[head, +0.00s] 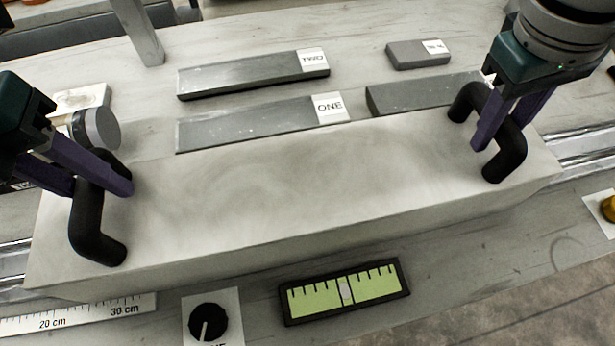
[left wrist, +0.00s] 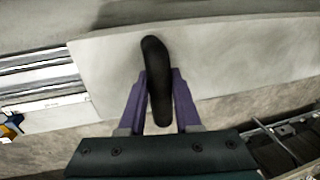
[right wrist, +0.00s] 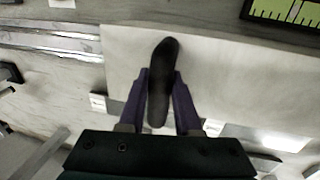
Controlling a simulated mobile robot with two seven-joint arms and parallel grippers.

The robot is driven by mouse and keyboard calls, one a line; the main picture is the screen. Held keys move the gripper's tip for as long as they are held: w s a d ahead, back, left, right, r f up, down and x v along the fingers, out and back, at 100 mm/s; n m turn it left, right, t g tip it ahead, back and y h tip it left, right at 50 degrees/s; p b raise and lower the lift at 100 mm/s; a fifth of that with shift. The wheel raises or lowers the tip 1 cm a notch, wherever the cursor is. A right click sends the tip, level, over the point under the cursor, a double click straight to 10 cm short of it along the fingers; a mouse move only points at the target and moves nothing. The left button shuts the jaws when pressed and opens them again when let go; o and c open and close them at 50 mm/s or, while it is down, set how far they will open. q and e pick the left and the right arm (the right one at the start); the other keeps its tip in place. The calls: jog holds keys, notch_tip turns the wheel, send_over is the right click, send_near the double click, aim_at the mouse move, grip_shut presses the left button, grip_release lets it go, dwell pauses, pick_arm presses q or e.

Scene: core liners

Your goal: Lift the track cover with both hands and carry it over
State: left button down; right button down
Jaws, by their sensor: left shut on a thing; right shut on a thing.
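The track cover (head: 290,190) is a long pale box with a black handle near each end. In the head view it spans most of the width, lying over the metal track (head: 585,150). My left gripper (head: 115,185) is shut on the left black handle (head: 88,225), which also shows between the fingers in the left wrist view (left wrist: 157,80). My right gripper (head: 490,140) is shut on the right black handle (head: 510,150), also seen between the fingers in the right wrist view (right wrist: 162,80). I cannot tell whether the cover's underside touches the track.
Behind the cover lie grey bars labelled TWO (head: 250,75) and ONE (head: 245,122), another grey bar (head: 420,95) and a small block (head: 418,54). In front are a green gauge (head: 345,290), a black knob (head: 208,322) and a ruler (head: 90,312). A grey post (head: 140,35) stands at the back left.

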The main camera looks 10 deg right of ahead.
pick_arm(q)
jog(key=shift+r, duration=0.25)
pick_arm(e)
jog(key=shift+r, duration=0.25)
dwell(0.3)
